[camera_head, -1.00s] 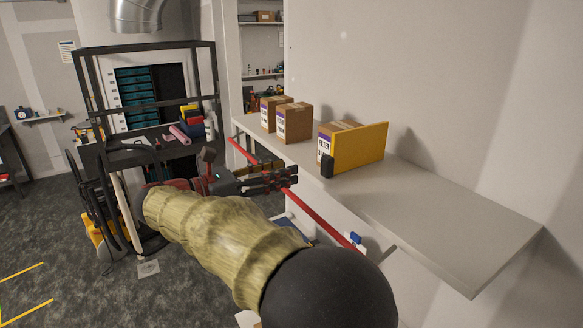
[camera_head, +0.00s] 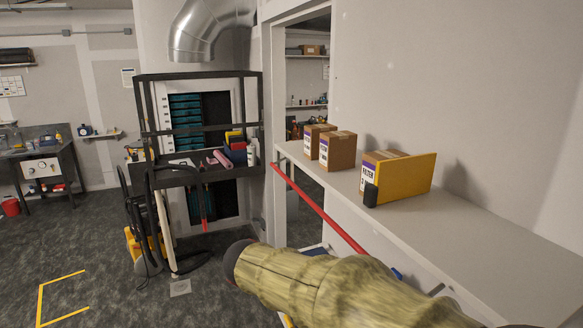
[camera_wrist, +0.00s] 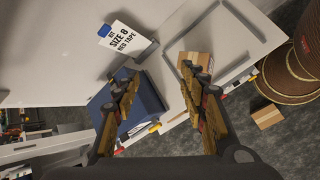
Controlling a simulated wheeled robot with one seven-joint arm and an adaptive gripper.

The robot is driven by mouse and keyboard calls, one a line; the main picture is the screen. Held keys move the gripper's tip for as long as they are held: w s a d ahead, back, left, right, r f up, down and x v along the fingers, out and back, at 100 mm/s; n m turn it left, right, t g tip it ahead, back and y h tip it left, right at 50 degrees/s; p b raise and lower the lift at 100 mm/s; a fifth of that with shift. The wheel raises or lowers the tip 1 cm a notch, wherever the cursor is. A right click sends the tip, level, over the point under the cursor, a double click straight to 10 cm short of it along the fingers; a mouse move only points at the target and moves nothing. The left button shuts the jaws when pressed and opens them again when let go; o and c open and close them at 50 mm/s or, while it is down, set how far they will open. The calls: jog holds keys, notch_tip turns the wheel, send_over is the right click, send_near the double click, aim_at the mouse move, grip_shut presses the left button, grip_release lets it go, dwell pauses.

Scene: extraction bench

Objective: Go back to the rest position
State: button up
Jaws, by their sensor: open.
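My gripper (camera_wrist: 160,98) shows in the wrist view with its two fingers spread apart and nothing between them. In the head view the gripper itself is out of sight; only my arm, in a tan sleeve, crosses the bottom right. In the wrist view a blue bin (camera_wrist: 148,95) lies beyond the left finger, and a cardboard box (camera_wrist: 200,60) lies beyond the right finger. A white sign reading "SIZE 8 RED TAPE" (camera_wrist: 122,38) stands near the bin. I cannot tell how far the fingers are from these things.
A grey shelf (camera_head: 480,240) on the right holds several cardboard boxes (camera_head: 338,150) and a yellow panel (camera_head: 410,180). A red bar (camera_head: 315,207) runs along its edge. A black rack (camera_head: 205,178) stands behind. Open floor (camera_head: 110,270) lies at the left.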

jog(key=s+d+f+m+y+b, duration=0.3)
jog(key=s+d+f+m+b, duration=0.2)
jog(key=s, duration=0.6)
jog(key=s+d+f+m+t+y+b, duration=0.1)
jog(key=s+d+f+m+y+b, duration=0.3)
jog(key=s+f+m+b, duration=0.5)
jog(key=s+d+f+b, duration=0.1)
jog(key=s+f+b, duration=0.1)
jog(key=s, duration=0.1)
jog(key=shift+s+d+f+m+t+y, duration=0.25)
jog(key=shift+s+d+m+t+y, duration=0.05)
dwell(2.6)
